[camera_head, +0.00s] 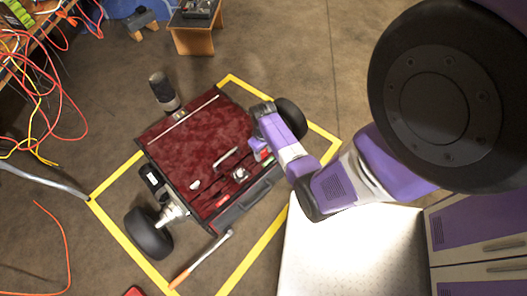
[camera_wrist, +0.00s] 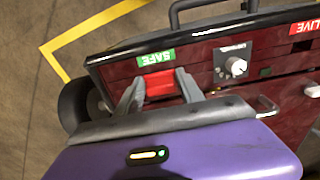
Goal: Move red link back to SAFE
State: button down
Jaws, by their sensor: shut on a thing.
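The red link (camera_wrist: 159,84) is a small red block on the dark red panel, directly beside the green SAFE label (camera_wrist: 156,58) in the wrist view. My gripper (camera_wrist: 158,78) is shut on it, one grey finger at each side. Whether the link is fully seated cannot be told. The red LIVE label (camera_wrist: 303,28) is at the far right of the wrist view, away from the link. In the head view the panel (camera_head: 185,150) lies on a wheeled cart, and my gripper (camera_head: 262,141) is at its right side. The fingertips are hard to make out there.
A knob (camera_wrist: 236,66) and a silver handle (camera_wrist: 265,104) stand on the panel right of my gripper. Yellow floor tape (camera_head: 125,242) surrounds the cart. An orange-handled tool (camera_head: 200,260) lies on the floor nearby.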

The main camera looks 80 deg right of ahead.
jog(key=shift+f+b, duration=0.35)
jog(key=shift+f, duration=0.25)
jog(key=c, duration=0.7)
grip_release()
jog(key=shift+o, duration=0.2)
jog(key=shift+r+p, duration=1.4)
jog(key=shift+r, duration=2.5)
